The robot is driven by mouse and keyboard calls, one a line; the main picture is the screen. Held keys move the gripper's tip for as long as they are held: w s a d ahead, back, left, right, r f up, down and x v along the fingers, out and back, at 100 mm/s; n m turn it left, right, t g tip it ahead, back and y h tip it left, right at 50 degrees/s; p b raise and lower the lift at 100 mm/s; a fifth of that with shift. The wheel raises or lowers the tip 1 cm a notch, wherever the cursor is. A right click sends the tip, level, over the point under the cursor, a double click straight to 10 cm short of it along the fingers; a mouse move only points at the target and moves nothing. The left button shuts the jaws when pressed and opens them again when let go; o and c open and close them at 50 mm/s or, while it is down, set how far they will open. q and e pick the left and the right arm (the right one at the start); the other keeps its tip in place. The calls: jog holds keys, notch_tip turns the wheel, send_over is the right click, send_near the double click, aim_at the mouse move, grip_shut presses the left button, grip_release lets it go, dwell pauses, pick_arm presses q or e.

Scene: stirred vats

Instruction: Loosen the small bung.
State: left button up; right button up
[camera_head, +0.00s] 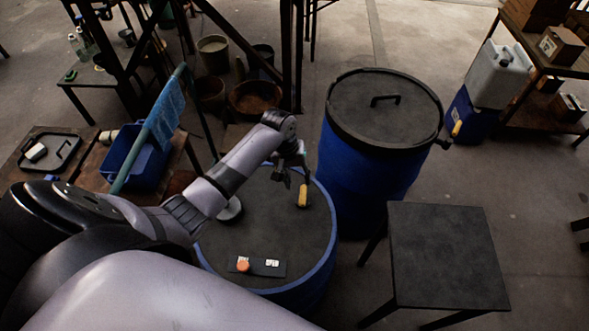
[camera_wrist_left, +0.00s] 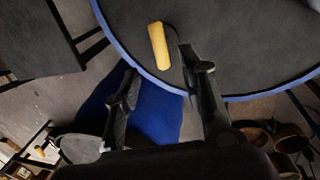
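A blue vat (camera_head: 318,262) with a dark flat top stands in front of me. A short yellow cylindrical piece (camera_head: 303,196) is on its top near the right rim; it also shows in the left wrist view (camera_wrist_left: 159,47), with a dark part beside it. An orange round cap (camera_head: 243,265) sits on a dark plate (camera_head: 262,269) nearer me. I cannot tell which piece is the small bung. My left gripper (camera_head: 293,180) is open and empty, above the vat just beside the yellow piece. Its fingers stand apart in the left wrist view (camera_wrist_left: 160,65). My right gripper is not in view.
A pale disc (camera_head: 230,211) on the vat top is partly hidden by my left arm. A taller lidded blue vat (camera_head: 363,165) stands behind right, and a dark table (camera_head: 447,255) to the right. A blue bin (camera_head: 143,166) is at left. The vat top's middle is clear.

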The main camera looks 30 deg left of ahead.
pick_arm(q)
jog(key=shift+s+a+r, duration=0.1)
jog(key=shift+a+r, duration=0.1)
jog(key=shift+r, duration=0.85)
jog(key=shift+s+a+r, duration=0.1)
jog(key=shift+a+r, duration=0.1)
jog(key=shift+r, duration=0.85)
